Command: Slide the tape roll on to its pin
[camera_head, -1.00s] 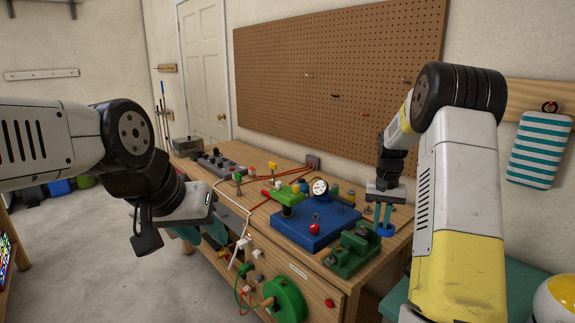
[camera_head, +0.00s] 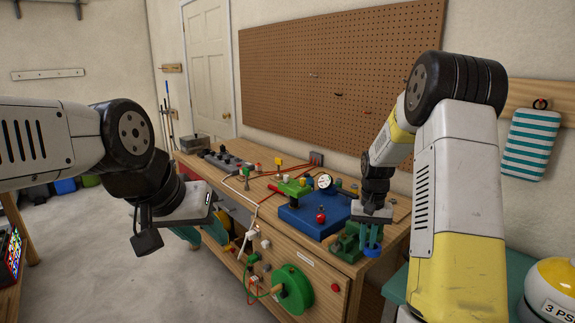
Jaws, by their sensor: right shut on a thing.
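My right gripper (camera_head: 372,246) points down over the front right of the workbench, its blue-teal fingers close together. It is shut on a small blue ring (camera_head: 372,252), which looks like the tape roll and is partly hidden by the fingers. The ring is beside or over the green fixture (camera_head: 345,244); I cannot tell whether they touch. I cannot make out the pin clearly. My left gripper (camera_head: 203,234) hangs off the bench's left front side, its teal fingers spread wide and empty.
A green reel (camera_head: 293,289) is on the bench front. Cables (camera_head: 262,200) and switches crowd the left part. A pegboard (camera_head: 335,80) hangs behind.

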